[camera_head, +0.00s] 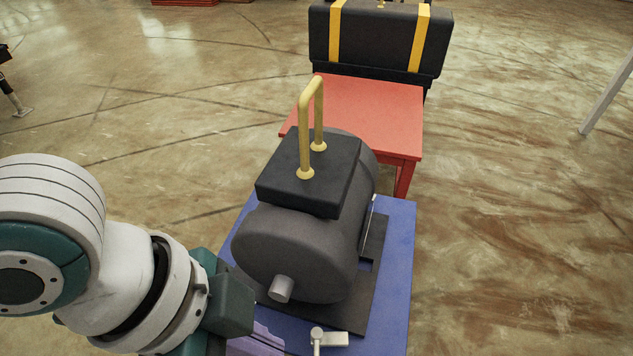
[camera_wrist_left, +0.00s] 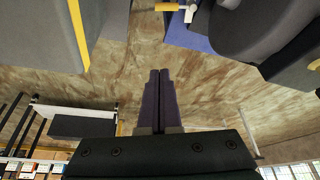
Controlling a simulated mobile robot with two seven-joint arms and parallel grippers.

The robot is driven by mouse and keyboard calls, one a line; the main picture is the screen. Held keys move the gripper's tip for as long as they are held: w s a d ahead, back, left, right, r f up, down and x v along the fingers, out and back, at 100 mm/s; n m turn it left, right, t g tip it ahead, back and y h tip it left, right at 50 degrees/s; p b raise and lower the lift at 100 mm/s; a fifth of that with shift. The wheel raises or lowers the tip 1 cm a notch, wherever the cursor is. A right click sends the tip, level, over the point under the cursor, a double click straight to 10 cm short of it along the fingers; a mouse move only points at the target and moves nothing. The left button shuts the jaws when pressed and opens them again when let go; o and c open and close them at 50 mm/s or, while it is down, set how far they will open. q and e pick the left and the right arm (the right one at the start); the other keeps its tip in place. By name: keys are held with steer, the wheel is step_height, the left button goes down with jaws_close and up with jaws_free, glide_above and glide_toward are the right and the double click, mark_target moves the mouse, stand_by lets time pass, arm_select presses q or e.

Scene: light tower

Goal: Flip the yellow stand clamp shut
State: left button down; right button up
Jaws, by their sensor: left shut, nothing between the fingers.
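My left gripper (camera_wrist_left: 160,78) shows in the left wrist view with its two dark purple fingers together and nothing between them. In the head view my left arm comes in from the left, and a purple part of the gripper (camera_head: 262,342) shows at the bottom edge. A short yellow piece (camera_wrist_left: 172,6) with a white end sits at the top edge of the left wrist view, beyond and apart from the fingertips. It may be the yellow stand clamp, but it is cut off and its position is unclear. My right gripper is not in view.
A dark grey motor-like drum (camera_head: 298,250) with a yellow handle (camera_head: 305,130) rests on a blue surface (camera_head: 397,270). A small white lever (camera_head: 328,339) is near the front. Behind are a red table (camera_head: 385,110) and a black case (camera_head: 375,40).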

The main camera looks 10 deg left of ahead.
arm_select(q)
steer(key=a+f+b, duration=0.3)
steer(key=f+b, duration=0.4)
steer(key=f, duration=0.3)
steer(key=w+a+f+m+y+b, duration=0.1)
steer(key=a+f+b, duration=0.2)
steer(key=f+b, duration=0.4)
step_height(320, 180, down, 3)
steer(key=shift+w+r+g+b, duration=0.1)
steer(key=shift+w+g+b, duration=0.2)
steer(key=shift+d, duration=0.1)
steer(key=w+d+f+b, duration=0.1)
steer(key=d+f+b, duration=0.5)
steer(key=f, duration=0.4)
steer(key=shift+w+d+f+b, duration=0.15)
steer(key=shift+w+d+b, duration=0.15)
steer(key=shift+b, duration=0.4)
steer(key=shift+d, duration=0.1)
